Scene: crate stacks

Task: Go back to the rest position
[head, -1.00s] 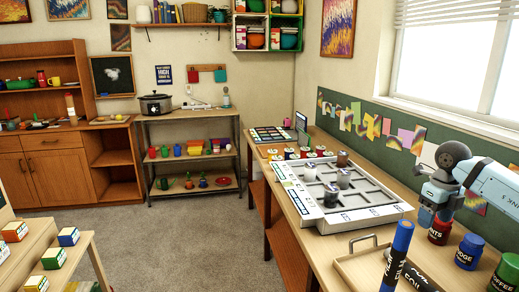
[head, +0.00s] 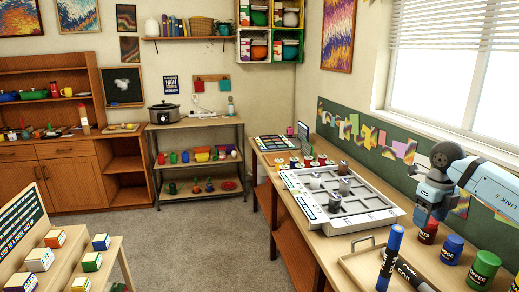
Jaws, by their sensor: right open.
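My right gripper (head: 421,222) comes in from the right on its blue-grey arm. It points downward over the right-hand table, next to a red-bodied jar (head: 428,233) with a dark lid. Its jaws are open, and I see nothing held in them. Its fingertips are small and dark here, and I cannot tell how far they are from the jar. My left gripper is not in view.
The table holds a grey compartment tray (head: 376,218), a wooden tray (head: 349,262) with a blue marker (head: 391,258), a blue jar (head: 452,249) and a green jar (head: 483,269). A stepped stand (head: 118,268) with small boxes is at lower left. Carpet (head: 205,245) is clear between.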

